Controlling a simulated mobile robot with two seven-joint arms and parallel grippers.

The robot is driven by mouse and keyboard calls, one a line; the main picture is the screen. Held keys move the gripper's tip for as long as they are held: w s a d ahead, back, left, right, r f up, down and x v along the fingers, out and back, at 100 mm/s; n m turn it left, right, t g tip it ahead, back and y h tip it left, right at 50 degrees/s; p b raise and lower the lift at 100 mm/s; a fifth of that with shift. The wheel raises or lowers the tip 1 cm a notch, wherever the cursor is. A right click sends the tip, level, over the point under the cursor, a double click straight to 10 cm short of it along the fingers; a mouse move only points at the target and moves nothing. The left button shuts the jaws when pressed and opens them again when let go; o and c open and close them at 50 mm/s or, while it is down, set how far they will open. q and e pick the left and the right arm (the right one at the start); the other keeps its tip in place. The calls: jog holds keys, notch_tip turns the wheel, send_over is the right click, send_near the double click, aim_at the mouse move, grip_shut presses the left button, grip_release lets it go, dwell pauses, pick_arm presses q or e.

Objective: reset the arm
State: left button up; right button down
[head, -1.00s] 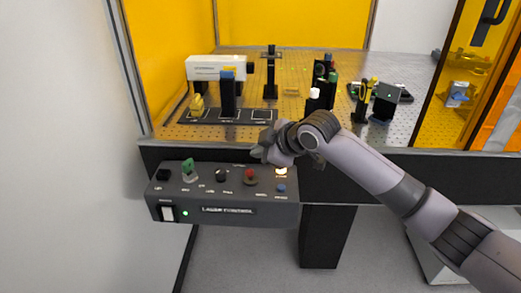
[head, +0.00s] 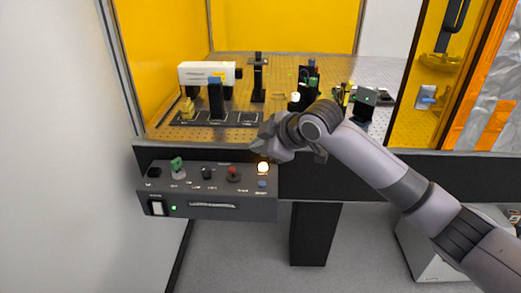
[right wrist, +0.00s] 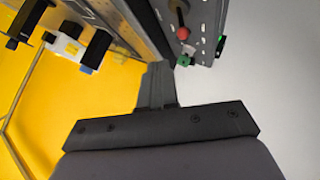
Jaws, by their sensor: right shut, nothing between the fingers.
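My right arm comes in from the right in the head view. Its gripper (head: 262,147) is above the right end of the laser control box (head: 215,208), in front of the table's edge. In the right wrist view the right gripper (right wrist: 158,80) has its fingers together with nothing between them. The red knob (right wrist: 183,33) and the green knob (right wrist: 185,60) of the box show beyond the fingertips, apart from them. My left gripper is in neither view.
The optical table (head: 285,120) holds a white laser unit (head: 205,73), a black post (head: 216,100) and several mounts. Yellow panels (head: 285,25) enclose it. Grey floor (head: 245,255) is open below.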

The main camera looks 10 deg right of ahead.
jog(key=shift+s+d+r, duration=0.15)
jog(key=shift+s+r, duration=0.1)
jog(key=shift+s, duration=0.05)
jog(key=shift+f, duration=0.1)
jog(key=s+a+f+m+t+y, duration=0.1)
jog(key=s+f+m, duration=0.2)
jog(key=s+f, duration=0.45)
jog(key=s+f+m, duration=0.3)
jog(key=s+f, duration=0.1)
jog(key=f, duration=0.7)
jog(key=s+d+f+m+h, duration=0.2)
jog(key=s+d+f+m, duration=0.1)
jog(key=s, duration=0.7)
jog(key=s+d+f+m+h, duration=0.2)
jog(key=s+d+f, duration=0.3)
jog(key=s+f, duration=0.3)
jog(key=shift+s+d+m+t, duration=0.3)
jog(key=shift+s+m+t, duration=0.1)
jog(key=shift+s+m, duration=0.55)
jog(key=shift+s+f, duration=0.1)
